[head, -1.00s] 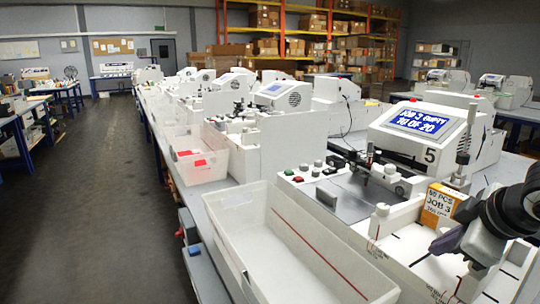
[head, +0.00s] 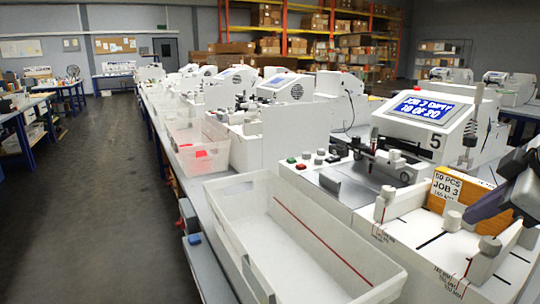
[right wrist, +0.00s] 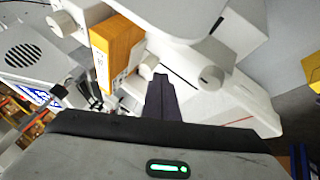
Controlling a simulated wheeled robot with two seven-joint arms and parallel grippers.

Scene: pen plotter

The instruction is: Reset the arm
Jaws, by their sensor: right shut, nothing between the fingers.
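My right gripper (head: 478,212) shows at the right edge of the head view, raised over the white feed tray of the near machine. Its dark fingers are shut with nothing between them. They also show in the right wrist view (right wrist: 161,92), close together and pointing at the tray. The machine numbered 5 (head: 436,142) has a tilted screen (head: 427,107) with white text on blue, reading roughly "JOB 3 EMPTY". An orange box (head: 447,189) labelled JOB 3 stands in the tray's back part, beside the gripper and apart from it. My left gripper is not in view.
A large empty white bin (head: 290,240) with a red line stands in front of the machine. Red and green buttons (head: 298,162) and several knobs sit on the machine's front. A smaller clear bin (head: 203,150) holds red pieces. More machines line the bench behind.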

